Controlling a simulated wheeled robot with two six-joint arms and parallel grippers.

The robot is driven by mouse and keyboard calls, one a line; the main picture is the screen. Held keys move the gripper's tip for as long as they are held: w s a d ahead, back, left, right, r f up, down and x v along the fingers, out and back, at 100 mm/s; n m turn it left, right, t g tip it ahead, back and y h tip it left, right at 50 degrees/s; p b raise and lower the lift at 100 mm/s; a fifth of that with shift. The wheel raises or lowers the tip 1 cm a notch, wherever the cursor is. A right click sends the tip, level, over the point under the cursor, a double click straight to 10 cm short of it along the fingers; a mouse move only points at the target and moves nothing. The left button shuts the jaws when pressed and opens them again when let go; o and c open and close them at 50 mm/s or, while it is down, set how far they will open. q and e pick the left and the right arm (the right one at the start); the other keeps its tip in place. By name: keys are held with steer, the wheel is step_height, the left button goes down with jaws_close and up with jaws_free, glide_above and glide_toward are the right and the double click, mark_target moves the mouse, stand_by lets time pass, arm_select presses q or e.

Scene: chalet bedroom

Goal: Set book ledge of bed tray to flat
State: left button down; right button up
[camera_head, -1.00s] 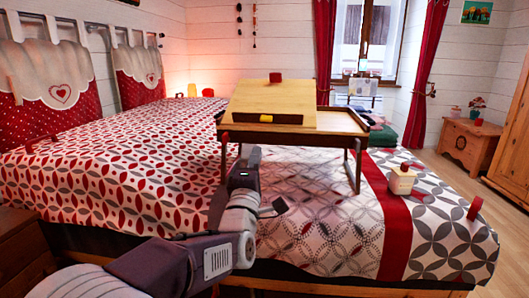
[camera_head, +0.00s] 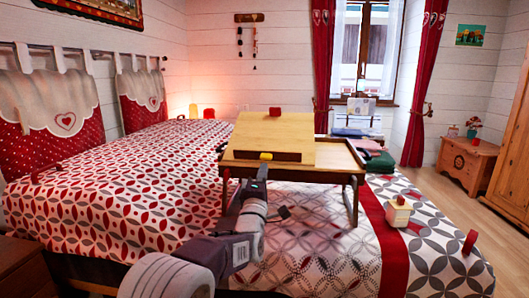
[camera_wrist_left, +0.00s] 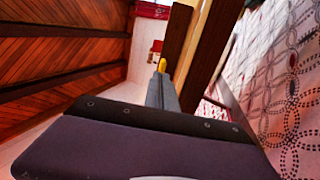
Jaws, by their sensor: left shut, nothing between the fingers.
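The wooden bed tray (camera_head: 338,159) stands on its legs on the bed. Its light wood book ledge (camera_head: 268,133) is tilted, with the far edge raised and a dark strip along the near edge. A small yellow tab (camera_head: 266,156) sits at the middle of that near edge; it also shows in the left wrist view (camera_wrist_left: 162,65). My left gripper (camera_head: 262,170) is shut and empty, just below the yellow tab. In the left wrist view its fingers (camera_wrist_left: 161,85) point towards the tab; I cannot tell whether they touch. My right gripper is not in view.
A red block (camera_head: 275,113) shows at the ledge's far edge. Folded dark green cloth (camera_head: 378,162) lies behind the tray's right side. The patterned bed (camera_head: 120,190) is mostly clear left of the tray.

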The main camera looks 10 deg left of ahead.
mark_target(266, 159)
arm_select(q)
steer(key=shift+b+x, duration=0.3)
steer(key=shift+x, duration=1.25)
steer(key=shift+f, duration=0.1)
